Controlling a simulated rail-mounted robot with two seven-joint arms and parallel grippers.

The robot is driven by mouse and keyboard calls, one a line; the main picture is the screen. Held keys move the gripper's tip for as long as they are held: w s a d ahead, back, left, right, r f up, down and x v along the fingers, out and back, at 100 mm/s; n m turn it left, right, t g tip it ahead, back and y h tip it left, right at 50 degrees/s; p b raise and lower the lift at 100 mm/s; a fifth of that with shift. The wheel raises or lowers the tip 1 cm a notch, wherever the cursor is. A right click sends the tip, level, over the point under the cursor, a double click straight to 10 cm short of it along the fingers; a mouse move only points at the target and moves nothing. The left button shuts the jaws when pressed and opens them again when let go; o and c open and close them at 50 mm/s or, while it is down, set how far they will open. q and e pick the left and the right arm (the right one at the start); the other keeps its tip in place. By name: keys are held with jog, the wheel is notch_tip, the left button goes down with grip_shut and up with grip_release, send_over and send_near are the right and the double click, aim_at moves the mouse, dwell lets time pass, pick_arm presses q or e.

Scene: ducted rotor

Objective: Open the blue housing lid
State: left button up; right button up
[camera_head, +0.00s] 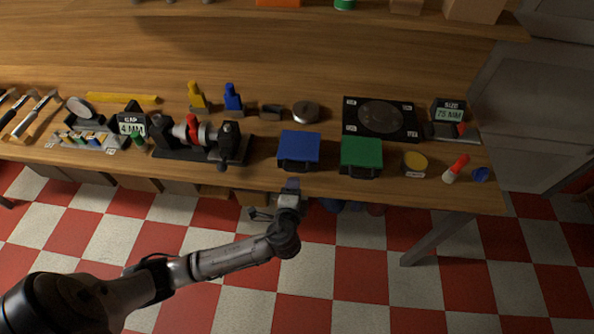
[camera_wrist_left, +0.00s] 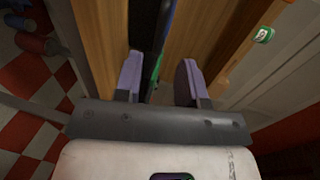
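The blue housing (camera_head: 299,144) sits near the bench's front edge, with its blue lid down and a dark front with a handle-like part. My left gripper (camera_head: 291,184) is at the front edge of the bench, just in front of the blue housing and apart from it as far as I can tell. In the left wrist view the two fingers of my left gripper (camera_wrist_left: 160,75) are spread apart. A dark strip with thin blue and green edges shows beyond and between them; I cannot tell which housing it belongs to. My right gripper is not in view.
A green housing (camera_head: 361,152) stands close to the right of the blue one. A rotor fixture (camera_head: 200,140) stands to the left. A black plate with a disc (camera_head: 381,118) lies behind the green housing. A yellow-topped tin (camera_head: 414,162) and red-capped bottle (camera_head: 456,168) are farther right.

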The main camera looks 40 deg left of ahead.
aim_at(296, 170)
pick_arm(q)
jog(key=b+x, duration=0.1)
jog(key=x, duration=0.6)
jog(key=shift+w+a+f, duration=0.15)
jog(key=shift+w+a, duration=0.05)
jog(key=shift+w, duration=0.05)
jog(key=shift+c, duration=0.4)
grip_shut()
